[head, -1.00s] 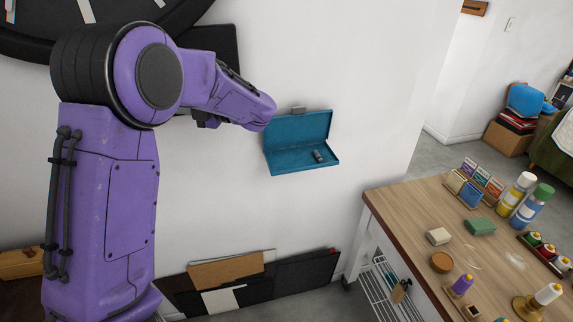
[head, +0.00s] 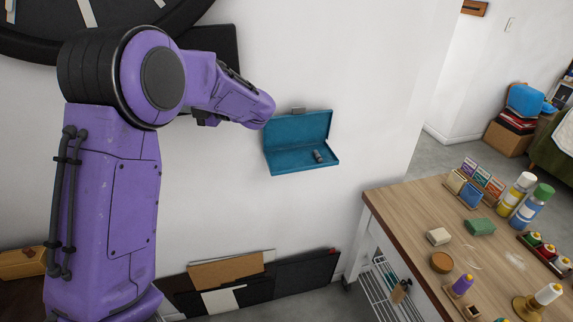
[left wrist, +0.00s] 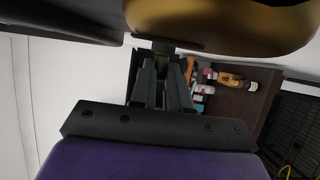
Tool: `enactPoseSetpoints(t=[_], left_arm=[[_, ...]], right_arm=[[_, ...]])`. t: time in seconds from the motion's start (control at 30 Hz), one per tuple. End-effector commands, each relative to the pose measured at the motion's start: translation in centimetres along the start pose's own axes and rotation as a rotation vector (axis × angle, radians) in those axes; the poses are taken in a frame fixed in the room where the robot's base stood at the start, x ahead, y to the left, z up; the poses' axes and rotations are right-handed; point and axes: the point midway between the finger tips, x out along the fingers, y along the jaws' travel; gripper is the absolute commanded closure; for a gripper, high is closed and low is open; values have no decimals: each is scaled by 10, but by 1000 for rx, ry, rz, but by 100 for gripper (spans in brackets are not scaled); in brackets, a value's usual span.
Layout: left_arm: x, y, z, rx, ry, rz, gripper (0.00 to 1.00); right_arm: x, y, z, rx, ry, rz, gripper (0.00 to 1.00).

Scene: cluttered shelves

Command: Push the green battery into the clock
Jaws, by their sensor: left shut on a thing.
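The large black clock (head: 110,35) with pale hour marks is cut off at the top left of the head view. My purple left arm stands in front of it, and its gripper is not clearly visible there. In the left wrist view my left gripper (left wrist: 164,66) is shut, with a small dark green piece (left wrist: 164,59) between the fingertips. This looks like the green battery, mostly hidden by the fingers. A dark edge and a rounded gold surface lie just beyond the fingertips. I cannot tell whether the battery touches the clock. My right gripper is not in view.
An open teal box (head: 300,165) on the wall holds a small dark cylinder (head: 318,156). A wooden table (head: 400,205) at right carries bottles, blocks and spools. Flat boards (head: 250,280) lean against the wall below.

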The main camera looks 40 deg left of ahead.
Motion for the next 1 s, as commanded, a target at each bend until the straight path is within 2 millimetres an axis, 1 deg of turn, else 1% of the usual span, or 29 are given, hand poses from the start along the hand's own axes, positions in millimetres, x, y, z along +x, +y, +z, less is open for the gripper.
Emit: enactPoseSetpoints(t=[0.23,0.27,0.3,0.33,0.57,0.67,0.77,0.9,1.0], left_arm=[[1,0,2,0,0,0,100],[1,0,2,0,-1,0,77],[1,0,2,0,0,0,64],[1,0,2,0,0,0,55],[1,0,1,0,0,0,54],[-3,-1,2,-1,-1,1,54],[-18,-4,2,-3,-3,3,54],[-53,-6,2,-4,-4,4,54],[-75,-5,2,-3,-3,4,54]], right_arm=[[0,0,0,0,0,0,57],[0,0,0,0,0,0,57],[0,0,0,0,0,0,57],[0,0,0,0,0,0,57],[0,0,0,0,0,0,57],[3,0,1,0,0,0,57],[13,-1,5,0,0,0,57],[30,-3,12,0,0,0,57],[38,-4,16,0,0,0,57]])
